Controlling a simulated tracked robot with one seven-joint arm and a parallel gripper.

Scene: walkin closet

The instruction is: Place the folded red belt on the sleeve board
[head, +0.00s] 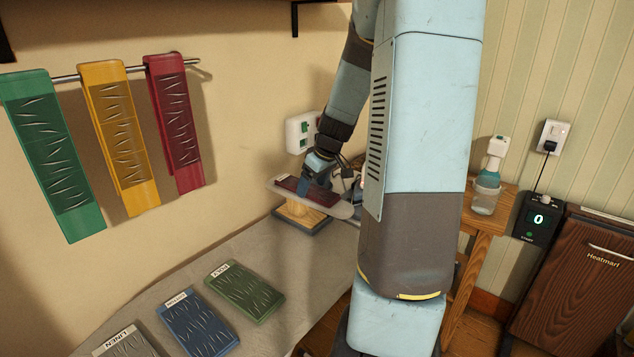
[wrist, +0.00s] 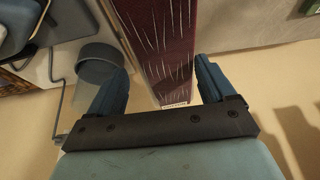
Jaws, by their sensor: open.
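The folded dark red belt (head: 308,192), streaked with pale creases, lies flat on the sleeve board (head: 343,211), a pale padded board on a wooden base. In the wrist view the belt (wrist: 158,45) runs away from me, with a small white label at its near end. My gripper (head: 312,178) is at the belt, over the board. In the wrist view its two blue fingers are apart, one on each side of the belt's near end, with gaps showing beside it. My arm hides part of the board's right side.
Green, yellow and red pieces (head: 176,120) hang from a wall rail. Labelled green (head: 244,290), blue (head: 198,322) and grey folded pieces lie on the grey table (head: 300,262). A wall box (head: 301,132) is behind the board. A bottle (head: 487,190) stands on a wooden stand at right.

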